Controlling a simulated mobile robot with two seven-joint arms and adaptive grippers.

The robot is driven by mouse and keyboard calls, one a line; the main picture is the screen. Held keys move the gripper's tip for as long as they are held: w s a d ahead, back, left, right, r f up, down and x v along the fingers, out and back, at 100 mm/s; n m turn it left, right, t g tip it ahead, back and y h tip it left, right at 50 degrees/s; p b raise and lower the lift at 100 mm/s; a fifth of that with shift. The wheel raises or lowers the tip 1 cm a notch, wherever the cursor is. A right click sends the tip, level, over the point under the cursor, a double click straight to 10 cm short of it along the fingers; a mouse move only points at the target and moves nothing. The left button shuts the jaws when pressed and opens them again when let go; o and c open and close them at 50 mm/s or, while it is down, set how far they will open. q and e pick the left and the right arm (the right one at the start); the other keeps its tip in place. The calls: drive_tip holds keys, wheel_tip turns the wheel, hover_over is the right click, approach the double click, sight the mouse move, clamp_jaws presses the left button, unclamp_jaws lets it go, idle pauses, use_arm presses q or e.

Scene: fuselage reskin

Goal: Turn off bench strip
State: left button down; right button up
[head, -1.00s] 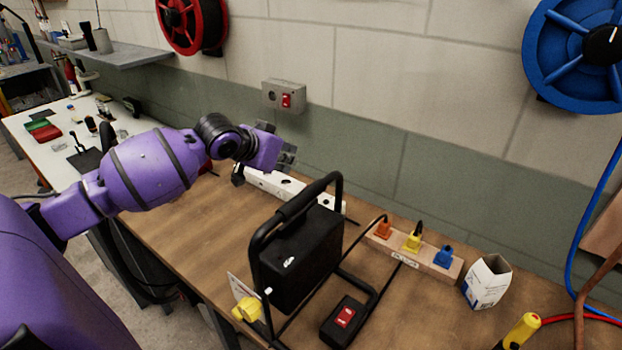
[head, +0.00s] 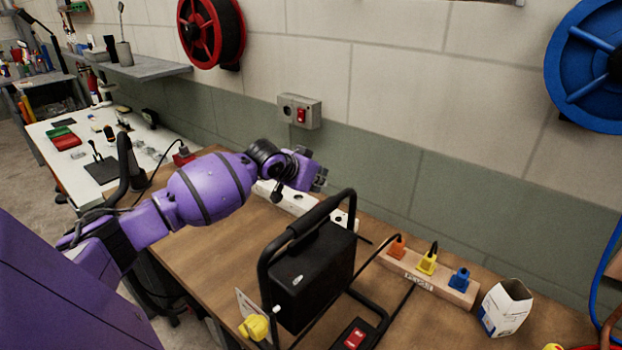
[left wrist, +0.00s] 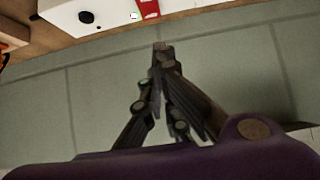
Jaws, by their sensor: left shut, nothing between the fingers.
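A white power strip (head: 289,201) with dark round sockets lies along the back of the wooden bench, by the wall. My left gripper (head: 320,180) is just above and behind the strip, close to the wall, and empty. In the left wrist view the fingertips (left wrist: 163,47) are together. The strip (left wrist: 65,14) shows at the top of that view, with a red rocker switch (left wrist: 149,9) on it. The fingertips are apart from the switch. In the head view I cannot make out this switch. My right gripper is not in view.
A black box in a tubular frame (head: 312,275) stands in front of the strip. A wooden block (head: 455,292) with orange, yellow and blue plugs lies to the right, with a white carton (head: 505,307) beside it. A wall box (head: 299,112) has another red switch.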

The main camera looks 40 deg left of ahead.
use_arm(q)
drive_tip(key=f, duration=0.3)
drive_tip(key=shift+w+f, duration=0.2)
drive_tip(key=shift+w, duration=0.05)
drive_tip(key=shift+f, duration=0.25)
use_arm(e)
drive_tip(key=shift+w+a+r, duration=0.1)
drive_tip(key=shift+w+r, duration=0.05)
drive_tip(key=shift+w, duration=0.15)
use_arm(q)
drive_tip(key=shift+w+f, duration=0.1)
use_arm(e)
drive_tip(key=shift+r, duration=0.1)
use_arm(q)
drive_tip(key=shift+w+f, duration=0.1)
drive_tip(key=shift+f, duration=0.15)
